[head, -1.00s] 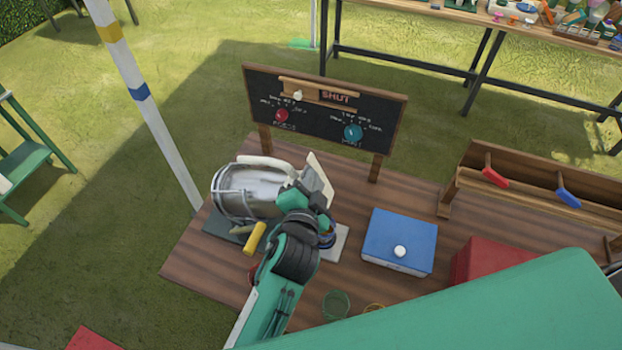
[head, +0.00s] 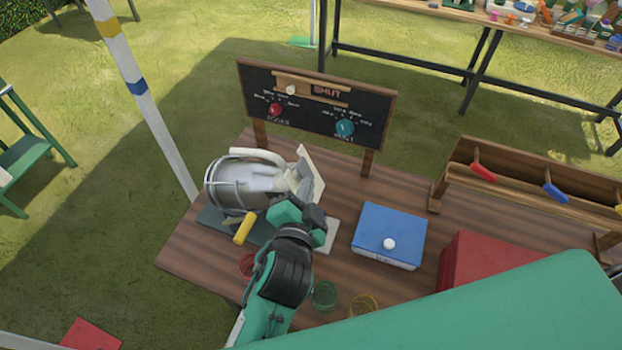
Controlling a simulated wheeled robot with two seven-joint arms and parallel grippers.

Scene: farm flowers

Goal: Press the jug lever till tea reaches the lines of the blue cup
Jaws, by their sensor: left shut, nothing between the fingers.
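The silver metal jug (head: 232,187) lies tilted on a dark base at the left of the wooden table, with a cream handle (head: 258,155) along its top. A yellow grip (head: 243,229) sticks out at its near side; I cannot tell whether it is the lever. My left gripper (head: 300,212) is shut and empty, just right of the jug and in front of its spout end. I cannot tell whether it touches the jug. The blue cup and any tea in it are hidden behind my left gripper. My right gripper is not in view.
A pale pad (head: 329,237) shows beside my gripper. A blue box (head: 390,231) with a white knob and a red box (head: 478,268) stand to the right. A blackboard (head: 310,105) reading "SHUT" stands behind.

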